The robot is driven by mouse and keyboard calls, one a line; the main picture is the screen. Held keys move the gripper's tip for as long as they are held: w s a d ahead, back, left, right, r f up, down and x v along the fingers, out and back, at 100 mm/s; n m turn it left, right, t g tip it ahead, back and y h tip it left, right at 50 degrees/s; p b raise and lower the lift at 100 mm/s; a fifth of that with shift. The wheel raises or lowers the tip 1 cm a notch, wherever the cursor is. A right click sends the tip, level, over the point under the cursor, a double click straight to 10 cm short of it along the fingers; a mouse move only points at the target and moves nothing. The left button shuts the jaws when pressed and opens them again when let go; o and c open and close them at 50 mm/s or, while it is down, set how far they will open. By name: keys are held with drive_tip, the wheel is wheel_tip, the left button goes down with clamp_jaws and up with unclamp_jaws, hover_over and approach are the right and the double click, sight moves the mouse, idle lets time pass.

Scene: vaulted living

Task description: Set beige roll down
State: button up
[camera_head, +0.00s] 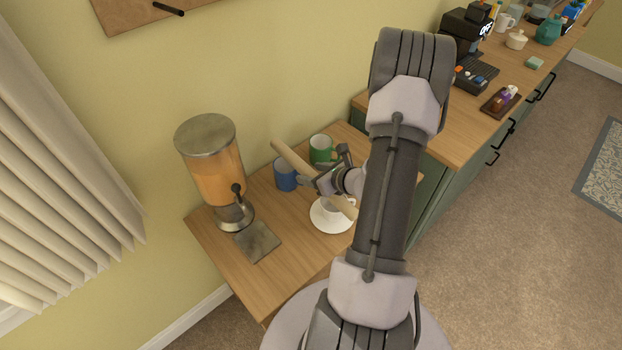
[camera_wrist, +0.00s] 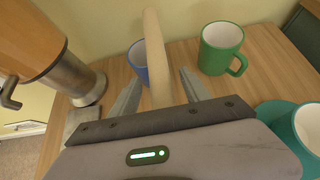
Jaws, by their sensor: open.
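The beige roll (camera_head: 291,158) is a long, plain stick. In the head view it runs slantwise above the side table, past my gripper (camera_head: 323,171), with its lower end over a white cup and saucer (camera_head: 322,222). In the wrist view the roll (camera_wrist: 156,55) stands out between the two fingers of my gripper (camera_wrist: 161,80), which are apart on either side of it. I cannot tell whether a finger touches it or what the roll rests on. Its near part is hidden by the gripper body.
On the wooden side table (camera_head: 275,282) stand a drink dispenser (camera_head: 212,165), a blue mug (camera_head: 285,176) and a green mug (camera_head: 321,149). A grey mat (camera_head: 258,241) lies before the dispenser.

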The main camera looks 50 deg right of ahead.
drive_tip(key=shift+w+f, duration=0.2)
drive_tip(key=shift+w, duration=0.15)
clamp_jaws()
drive_tip(key=shift+r, duration=0.1)
